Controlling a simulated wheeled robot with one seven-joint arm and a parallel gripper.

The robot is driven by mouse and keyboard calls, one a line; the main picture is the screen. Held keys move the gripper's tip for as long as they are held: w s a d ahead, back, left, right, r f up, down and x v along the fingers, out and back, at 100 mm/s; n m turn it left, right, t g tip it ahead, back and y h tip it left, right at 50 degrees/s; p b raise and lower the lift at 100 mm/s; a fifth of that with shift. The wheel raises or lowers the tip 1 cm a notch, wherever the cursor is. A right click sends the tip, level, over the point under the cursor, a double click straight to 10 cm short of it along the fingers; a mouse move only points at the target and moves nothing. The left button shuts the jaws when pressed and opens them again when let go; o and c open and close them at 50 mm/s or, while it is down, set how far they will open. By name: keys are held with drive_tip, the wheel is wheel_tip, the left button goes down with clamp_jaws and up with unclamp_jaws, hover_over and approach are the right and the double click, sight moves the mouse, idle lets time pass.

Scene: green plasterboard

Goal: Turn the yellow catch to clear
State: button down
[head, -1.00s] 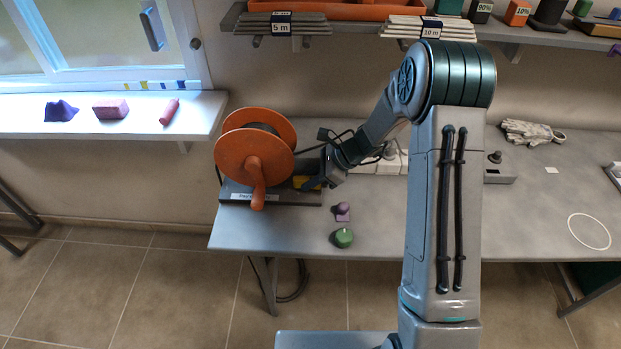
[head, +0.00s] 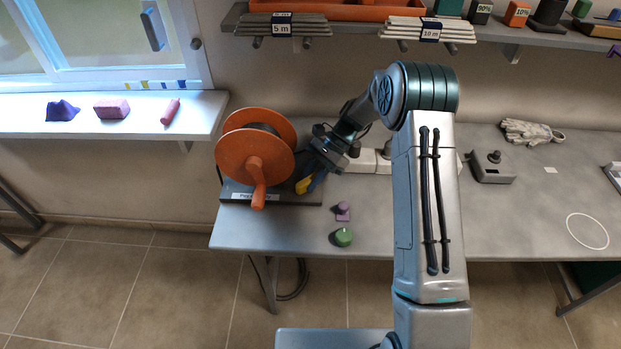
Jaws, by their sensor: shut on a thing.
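The yellow catch (head: 304,185) sits on the dark base (head: 285,196) of the orange cable reel (head: 245,158), to the right of the reel. It now slants, its lower end toward the front left. My gripper (head: 310,181) reaches in from the upper right and is shut on the catch. The fingers and wrist hide part of the catch. The reel's orange handle (head: 258,185) hangs down at its front. A white label on the base's front edge is too small to read fully.
A purple knobbed piece (head: 343,211) and a green round piece (head: 343,238) stand on the grey table (head: 440,225) in front of my arm. White socket blocks (head: 362,161) are behind. A grey box with a knob (head: 491,168) and gloves (head: 530,132) lie right.

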drive_tip(key=shift+n+g+h, duration=1)
drive_tip(key=shift+n, duration=1)
drive_tip(key=c, duration=2.2)
unclamp_jaws()
drive_tip(key=shift+w, duration=0.1)
drive_tip(key=c, duration=1.2)
unclamp_jaws()
drive_tip(key=shift+b, duration=0.3)
drive_tip(key=b+v, duration=0.1)
drive_tip(key=v, duration=1.2)
drive_tip(key=shift+w+r, duration=0.3)
drive_tip(key=shift+r, duration=0.05)
